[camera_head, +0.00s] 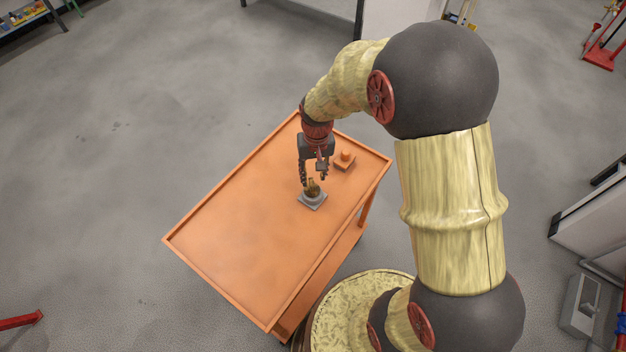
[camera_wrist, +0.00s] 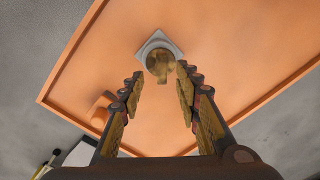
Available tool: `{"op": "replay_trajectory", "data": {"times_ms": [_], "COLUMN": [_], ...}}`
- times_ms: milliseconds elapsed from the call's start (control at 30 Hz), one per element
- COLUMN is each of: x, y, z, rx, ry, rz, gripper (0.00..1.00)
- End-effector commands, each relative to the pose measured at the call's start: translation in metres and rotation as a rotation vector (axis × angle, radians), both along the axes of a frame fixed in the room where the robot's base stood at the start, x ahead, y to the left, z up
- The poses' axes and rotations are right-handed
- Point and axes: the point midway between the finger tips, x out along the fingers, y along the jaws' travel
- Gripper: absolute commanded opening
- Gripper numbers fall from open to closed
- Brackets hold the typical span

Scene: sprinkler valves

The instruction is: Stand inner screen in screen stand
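A small brass-coloured piece, which looks like the inner screen (camera_head: 312,190), stands on a grey square base, which looks like the screen stand (camera_head: 313,202), on the orange table. In the wrist view the brass piece (camera_wrist: 159,66) sits within the outline of the grey base (camera_wrist: 146,48), at top centre. How deep it is seated I cannot tell. My gripper (camera_head: 313,179) is above and close to the piece. In the wrist view my gripper (camera_wrist: 160,76) is open, with a wide gap between its fingers and nothing held; the piece shows beyond the fingertips.
The orange table (camera_head: 235,225) has a low raised rim. An orange block with a knob on top (camera_head: 344,160) stands near its right edge, beside my gripper; it also shows in the wrist view (camera_wrist: 101,108). The left and front parts of the tabletop are clear.

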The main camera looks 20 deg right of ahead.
Motion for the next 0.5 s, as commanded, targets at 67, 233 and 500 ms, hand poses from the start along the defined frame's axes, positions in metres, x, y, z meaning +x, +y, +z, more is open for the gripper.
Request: {"op": "replay_trajectory", "data": {"times_ms": [67,233,500], "x": [0.0,-0.001,-0.003], "y": [-0.001,-0.002,-0.002], "z": [0.02,0.047,0.073], "rx": [-0.001,0.0,-0.001], "ry": [-0.003,-0.001,-0.011], "rz": [0.0,0.0,0.004], "gripper": [0.33,0.33,0.33]}}
